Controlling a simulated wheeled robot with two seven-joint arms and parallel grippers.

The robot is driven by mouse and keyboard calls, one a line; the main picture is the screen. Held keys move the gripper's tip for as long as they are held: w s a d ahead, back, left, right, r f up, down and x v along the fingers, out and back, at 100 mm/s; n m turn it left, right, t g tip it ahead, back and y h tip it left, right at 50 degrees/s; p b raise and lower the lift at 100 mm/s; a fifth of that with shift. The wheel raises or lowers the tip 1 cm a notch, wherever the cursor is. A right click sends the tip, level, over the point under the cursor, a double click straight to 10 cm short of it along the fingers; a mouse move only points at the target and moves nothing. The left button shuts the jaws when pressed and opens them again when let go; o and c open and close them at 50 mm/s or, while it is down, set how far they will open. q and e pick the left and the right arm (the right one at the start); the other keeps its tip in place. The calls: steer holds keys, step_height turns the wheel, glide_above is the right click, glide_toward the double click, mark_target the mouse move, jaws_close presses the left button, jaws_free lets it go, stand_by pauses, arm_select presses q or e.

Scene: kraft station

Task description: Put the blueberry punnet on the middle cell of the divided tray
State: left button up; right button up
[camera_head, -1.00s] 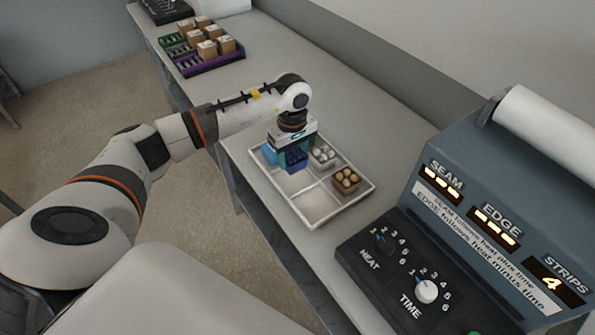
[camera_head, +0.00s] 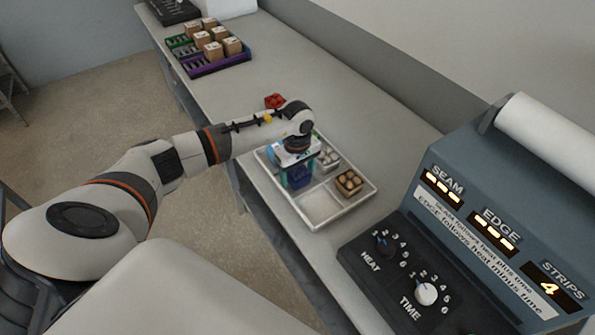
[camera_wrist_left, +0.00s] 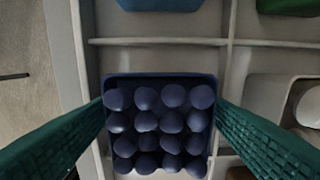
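The blueberry punnet (camera_head: 299,182) is dark blue and filled with round berries. It also shows in the left wrist view (camera_wrist_left: 160,125), upright between two green fingers. My left gripper (camera_wrist_left: 160,108) is shut on it, fingers against its two sides; in the head view the gripper (camera_head: 298,174) points down. The divided tray (camera_head: 352,203) is pale with two columns of cells. The punnet is at the middle cell of the left column, just past a divider (camera_wrist_left: 160,42). Whether its base touches the tray floor is hidden. My right gripper is not in view.
A blue container (camera_wrist_left: 160,4) is in the cell beyond. A grey punnet of white items (camera_head: 328,159) and a brown punnet (camera_head: 349,183) fill right-hand cells. The near-left cell is empty. A red item (camera_head: 275,101) lies behind my arm; a sealing machine (camera_head: 440,230) stands at right.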

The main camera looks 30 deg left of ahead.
mark_target(298, 170)
arm_select(q)
steer(key=shift+r, duration=0.15)
step_height(298, 170, up, 12)
steer(key=b, duration=0.3)
steer(key=shift+b, duration=0.3)
stand_by(0.5)
